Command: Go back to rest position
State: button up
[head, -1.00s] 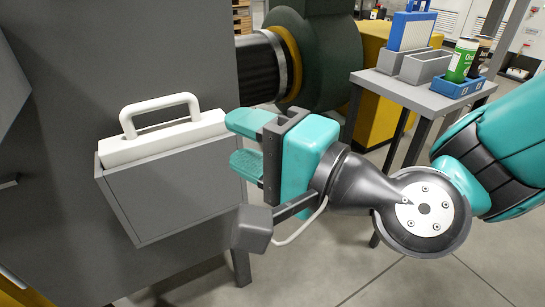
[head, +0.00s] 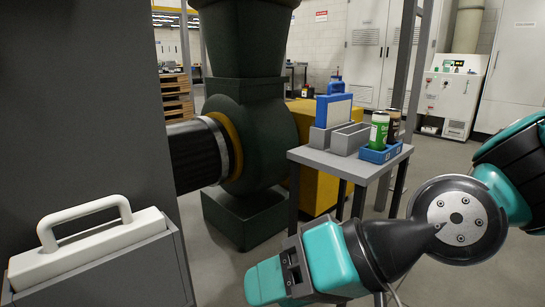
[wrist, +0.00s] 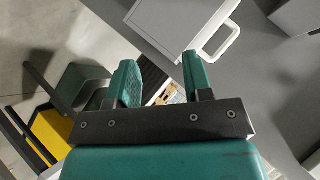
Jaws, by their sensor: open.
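My gripper (head: 264,282) hangs low in the middle of the head view, teal fingers pointing left. In the wrist view its two fingers (wrist: 158,66) stand apart with nothing between them. A white piece with a handle (head: 88,250) sits in a grey holder (head: 130,275) on the machine's side, at the lower left of the head view. The gripper is to the right of it, with a gap between them. The white handled piece also shows past the fingertips in the wrist view (wrist: 180,22).
A grey side table (head: 350,167) holds a blue-framed panel (head: 333,110), grey bins (head: 350,139) and a blue tray (head: 375,155) with a green can (head: 379,131) and a dark can (head: 394,124). A dark green machine (head: 250,140) stands behind. Floor shows at right.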

jog(key=s+d+f+n+g+h, duration=0.1)
jog(key=s+d+h, duration=0.15)
jog(key=d, duration=0.55)
jog(key=s+d+f+n+g+h, duration=0.1)
jog(key=d+h, duration=0.3)
jog(key=d, duration=0.3)
notch_tip(320, 180, up, 33)
jog(key=p, duration=3.2)
jog(key=shift+a+f+p, duration=0.2)
jog(key=shift+a+p, duration=0.1)
jog(key=shift+p, duration=0.05)
jog(key=shift+s, duration=0.1)
